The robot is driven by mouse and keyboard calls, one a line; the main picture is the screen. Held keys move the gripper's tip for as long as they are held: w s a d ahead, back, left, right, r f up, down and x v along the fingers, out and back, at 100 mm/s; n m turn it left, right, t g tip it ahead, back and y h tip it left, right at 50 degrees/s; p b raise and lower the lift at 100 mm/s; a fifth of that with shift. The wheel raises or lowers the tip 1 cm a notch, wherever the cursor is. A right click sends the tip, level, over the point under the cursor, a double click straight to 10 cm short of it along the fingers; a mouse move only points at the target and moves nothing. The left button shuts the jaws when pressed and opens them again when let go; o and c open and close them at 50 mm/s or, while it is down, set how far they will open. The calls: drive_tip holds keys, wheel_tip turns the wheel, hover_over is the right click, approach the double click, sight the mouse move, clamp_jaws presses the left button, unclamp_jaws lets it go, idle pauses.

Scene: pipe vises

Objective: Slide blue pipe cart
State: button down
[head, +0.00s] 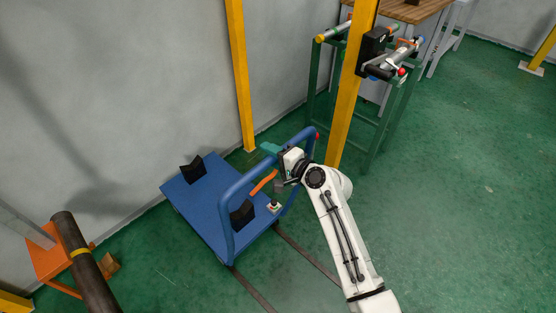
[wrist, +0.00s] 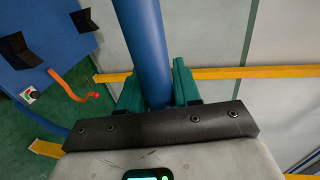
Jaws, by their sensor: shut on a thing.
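The blue pipe cart (head: 203,206) stands on the green floor by the wall, with a flat deck and a tubular push handle (head: 231,206) at its right end. Its deck also shows at the left of the wrist view (wrist: 38,62). Two black V-shaped cradles (head: 193,170) sit on the deck. My gripper (head: 278,150) is at the upper bar of the handle. In the wrist view, the blue bar (wrist: 147,50) runs between my gripper's green fingers (wrist: 156,90), and they are shut on it. The exact finger contact is partly hidden behind the dark palm plate.
Dark floor rails (head: 305,250) run from the cart. A yellow post (head: 350,85) and green pipe rack (head: 378,125) stand right. A dark pipe (head: 84,262) lies left.

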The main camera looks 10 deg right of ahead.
drive_tip(key=shift+w+a+r, duration=0.1)
drive_tip(key=shift+w, duration=0.05)
drive_tip(key=c, duration=1.2)
unclamp_jaws()
drive_tip(key=o, duration=0.3)
drive_tip(key=shift+w+a, duration=0.1)
drive_tip(key=v, duration=1.1)
drive_tip(key=shift+w, duration=0.1)
